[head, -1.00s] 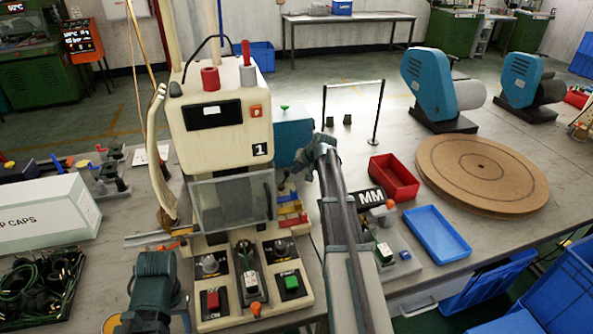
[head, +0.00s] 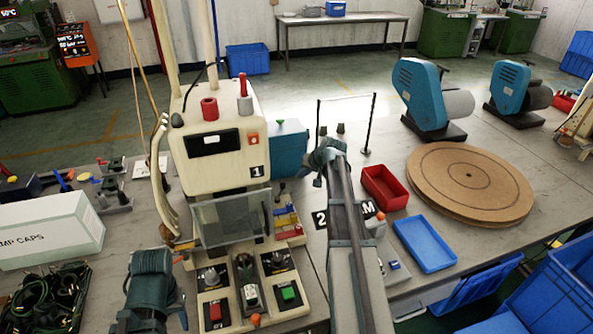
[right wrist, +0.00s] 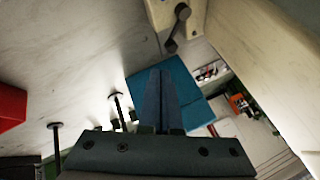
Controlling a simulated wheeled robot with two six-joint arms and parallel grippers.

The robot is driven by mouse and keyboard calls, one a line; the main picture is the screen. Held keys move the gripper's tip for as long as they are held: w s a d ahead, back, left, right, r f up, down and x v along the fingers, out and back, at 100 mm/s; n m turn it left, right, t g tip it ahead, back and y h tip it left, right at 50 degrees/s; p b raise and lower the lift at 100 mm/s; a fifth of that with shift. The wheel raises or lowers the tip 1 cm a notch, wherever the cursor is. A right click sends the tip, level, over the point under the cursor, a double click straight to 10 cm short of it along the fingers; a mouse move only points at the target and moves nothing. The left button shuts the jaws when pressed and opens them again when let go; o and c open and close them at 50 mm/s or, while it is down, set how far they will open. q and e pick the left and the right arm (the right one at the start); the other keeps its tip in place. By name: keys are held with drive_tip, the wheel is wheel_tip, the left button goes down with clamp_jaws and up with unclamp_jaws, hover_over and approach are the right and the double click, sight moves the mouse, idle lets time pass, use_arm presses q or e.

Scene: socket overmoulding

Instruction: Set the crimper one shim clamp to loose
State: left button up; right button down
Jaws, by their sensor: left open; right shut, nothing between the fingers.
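Crimper one (head: 212,140) is the cream machine marked 1, left of centre in the head view. A small dark lever (head: 281,188) stands beside its right side; I cannot tell if it is the shim clamp. In the right wrist view, a dark crank-like lever (right wrist: 177,30) sits on a cream block; its setting cannot be read. My right gripper (head: 322,160) is right of the crimper, near the blue box (head: 290,150). Its fingers (right wrist: 161,85) are shut and empty, apart from the lever. My left gripper (head: 150,265) is open, low in front of the crimper's left side.
A red bin (head: 385,188) and a blue tray (head: 425,245) lie right of my right arm. A round brown board (head: 470,185) is further right. A white box (head: 50,230) and a dark tray of cables (head: 45,300) are at the left.

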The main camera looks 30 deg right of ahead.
use_arm(q)
wheel_tip(320, 180, up, 3)
drive_tip(key=shift+r+p, duration=0.1)
drive_tip(key=shift+p, duration=0.95)
use_arm(e)
drive_tip(key=v, duration=0.4)
